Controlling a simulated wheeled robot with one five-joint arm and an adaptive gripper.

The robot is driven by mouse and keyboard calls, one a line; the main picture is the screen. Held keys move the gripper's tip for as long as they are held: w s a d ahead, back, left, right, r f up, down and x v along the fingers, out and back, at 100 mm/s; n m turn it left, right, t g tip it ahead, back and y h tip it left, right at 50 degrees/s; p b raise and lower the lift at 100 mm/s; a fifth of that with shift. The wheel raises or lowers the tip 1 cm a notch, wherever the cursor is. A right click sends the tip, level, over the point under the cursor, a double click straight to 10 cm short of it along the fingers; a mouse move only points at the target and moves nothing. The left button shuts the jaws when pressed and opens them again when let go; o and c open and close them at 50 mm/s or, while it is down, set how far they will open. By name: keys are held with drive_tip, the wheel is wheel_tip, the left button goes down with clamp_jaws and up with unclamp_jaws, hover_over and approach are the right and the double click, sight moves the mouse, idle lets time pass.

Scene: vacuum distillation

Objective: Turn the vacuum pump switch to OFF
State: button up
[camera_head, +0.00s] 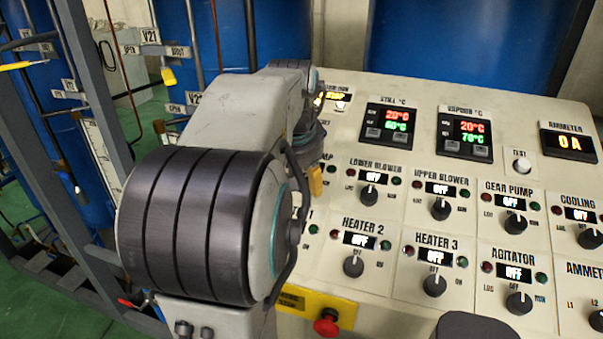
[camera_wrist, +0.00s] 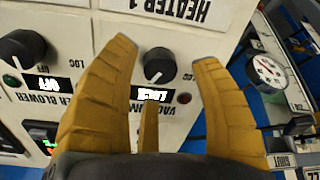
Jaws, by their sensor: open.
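The vacuum pump switch (camera_wrist: 158,63) is a black round knob on the cream panel, seen upside down in the wrist view. Its lit display (camera_wrist: 152,94) appears to read LOCAL, partly covered by a finger, as is its label. My gripper (camera_wrist: 164,54) is open, with yellow fingers to the left and right of the knob and a third finger below it in the picture. No finger clearly touches the knob. In the head view my arm hides the switch, and only a bit of yellow finger (camera_head: 315,181) shows.
The lower blower knob (camera_wrist: 22,48), reading OFF, is left of the fingers in the wrist view; the heater 1 label (camera_wrist: 170,10) is above. The head view shows several other knobs, including heater 2 (camera_head: 353,266), and a red emergency button (camera_head: 326,325) on a yellow box.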

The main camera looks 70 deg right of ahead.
drive_tip(key=shift+x, duration=0.8)
drive_tip(key=shift+o, duration=0.2)
drive_tip(key=shift+a, duration=0.1)
clamp_jaws()
